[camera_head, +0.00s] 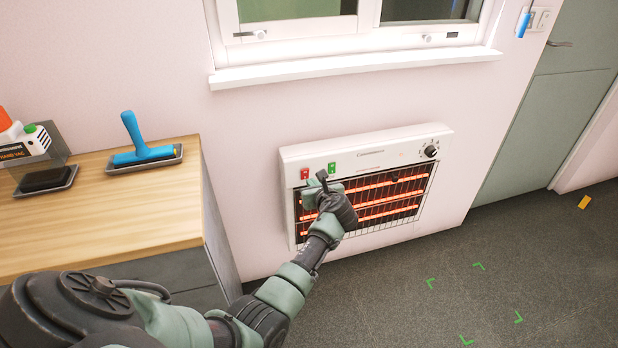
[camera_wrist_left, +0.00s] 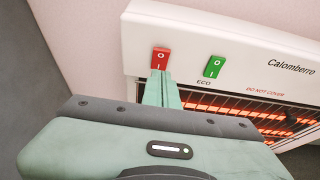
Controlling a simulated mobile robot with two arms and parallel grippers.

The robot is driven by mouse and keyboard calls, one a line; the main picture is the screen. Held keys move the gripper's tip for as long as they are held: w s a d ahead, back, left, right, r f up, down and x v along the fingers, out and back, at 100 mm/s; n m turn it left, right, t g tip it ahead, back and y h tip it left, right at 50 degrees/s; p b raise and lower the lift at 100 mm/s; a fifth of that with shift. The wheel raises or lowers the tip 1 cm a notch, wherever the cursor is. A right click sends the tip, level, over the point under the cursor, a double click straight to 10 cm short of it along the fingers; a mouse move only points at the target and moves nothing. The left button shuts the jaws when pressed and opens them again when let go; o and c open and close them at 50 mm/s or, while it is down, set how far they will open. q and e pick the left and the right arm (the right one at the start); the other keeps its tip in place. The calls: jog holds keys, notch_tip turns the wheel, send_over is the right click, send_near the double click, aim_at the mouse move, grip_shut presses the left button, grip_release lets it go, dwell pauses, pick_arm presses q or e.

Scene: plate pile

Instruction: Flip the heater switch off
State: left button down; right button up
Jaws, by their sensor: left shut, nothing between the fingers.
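The white wall heater (camera_head: 365,153) hangs below the window, and its bars glow orange. It also shows in the left wrist view (camera_wrist_left: 230,35). A red rocker switch (camera_head: 305,173) and a green switch (camera_head: 332,167) sit at its upper left. In the left wrist view the red switch (camera_wrist_left: 160,59) is marked O and I, and the green switch (camera_wrist_left: 214,67) has ECO below it. My left gripper (camera_head: 321,178) is shut and empty in front of the heater. Its fingertips (camera_wrist_left: 161,75) are just below the red switch; I cannot tell whether they touch it. My right gripper is out of view.
A round black knob (camera_head: 430,151) is at the heater's right end. The grey floor (camera_head: 540,270) at the right is mostly clear.

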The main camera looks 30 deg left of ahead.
aim_at(306, 170)
pick_arm(q)
jog(key=shift+w+a+r, duration=0.2)
jog(key=shift+w+a, duration=0.4)
jog(key=shift+a, duration=0.1)
jog(key=shift+w+a+r, duration=0.15)
jog(key=shift+w+a, duration=0.4)
jog(key=shift+a, duration=0.1)
jog(key=shift+w+a+r, duration=0.1)
jog(key=shift+r, duration=0.1)
jog(key=shift+w+a+r+p, duration=0.25)
jog(key=shift+r+p, duration=0.1)
jog(key=shift+p, duration=0.4)
jog(key=shift+s+d+f+b, duration=0.1)
jog(key=shift+f+b, duration=0.3)
jog(key=shift+f, duration=0.05)
jog(key=shift+r, duration=0.2)
